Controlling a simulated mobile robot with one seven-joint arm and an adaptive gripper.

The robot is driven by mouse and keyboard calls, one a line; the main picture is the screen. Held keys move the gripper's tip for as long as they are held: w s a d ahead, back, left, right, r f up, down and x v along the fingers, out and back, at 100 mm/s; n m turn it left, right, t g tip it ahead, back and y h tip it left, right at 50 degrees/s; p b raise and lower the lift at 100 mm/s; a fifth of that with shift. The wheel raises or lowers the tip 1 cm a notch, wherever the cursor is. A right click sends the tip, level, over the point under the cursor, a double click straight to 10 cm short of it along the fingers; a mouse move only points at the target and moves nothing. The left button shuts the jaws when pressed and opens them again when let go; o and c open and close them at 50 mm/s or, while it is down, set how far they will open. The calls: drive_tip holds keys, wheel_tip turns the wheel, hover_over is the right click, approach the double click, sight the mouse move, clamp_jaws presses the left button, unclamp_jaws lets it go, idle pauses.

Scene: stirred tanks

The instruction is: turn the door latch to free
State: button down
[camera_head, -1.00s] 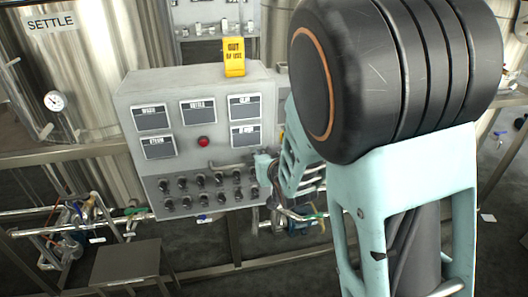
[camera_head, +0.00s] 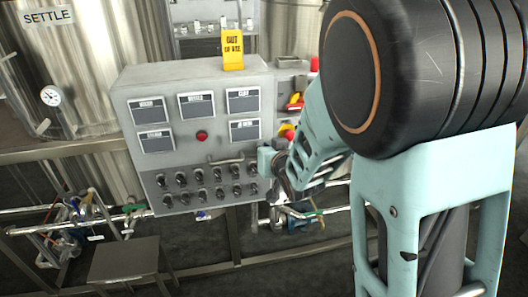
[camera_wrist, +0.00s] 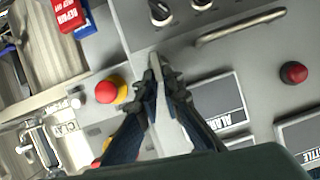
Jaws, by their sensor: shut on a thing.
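My gripper (camera_wrist: 158,68) shows in the wrist view with its dark fingertips together at the front of the grey control panel (camera_wrist: 130,15). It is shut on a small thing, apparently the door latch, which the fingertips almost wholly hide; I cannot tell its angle. The metal bar handle (camera_wrist: 240,27) is beside the fingertips to the right, apart from them. In the head view the control panel (camera_head: 180,78) stands left of my arm, and my gripper is at its right edge, mostly hidden by the arm.
A red push button (camera_wrist: 293,73) and black knobs (camera_wrist: 160,12) are on the panel. A red emergency button on yellow (camera_wrist: 110,90) lies left of my fingers. A yellow tag (camera_head: 232,47) stands on the panel. Pipes (camera_head: 70,225) and a small table (camera_head: 125,262) are lower left.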

drive_tip(key=shift+w+d+f+m+t+y+b, duration=0.1)
drive_tip(key=shift+d+f+m+t+y, duration=0.2)
drive_tip(key=shift+m+y, duration=1.3)
drive_tip(key=shift+w+d+f+m+t+y+b, duration=0.15)
drive_tip(key=shift+d+f+m+y, duration=0.35)
drive_tip(key=shift+m, duration=2.1)
drive_tip(key=shift+w+d+f+m+t+y+b, duration=0.2)
drive_tip(key=shift+m+y, duration=1)
drive_tip(key=shift+m, duration=0.9)
drive_tip(key=shift+s, duration=0.15)
drive_tip(key=c, duration=2.1)
unclamp_jaws()
drive_tip(key=shift+f, duration=0.1)
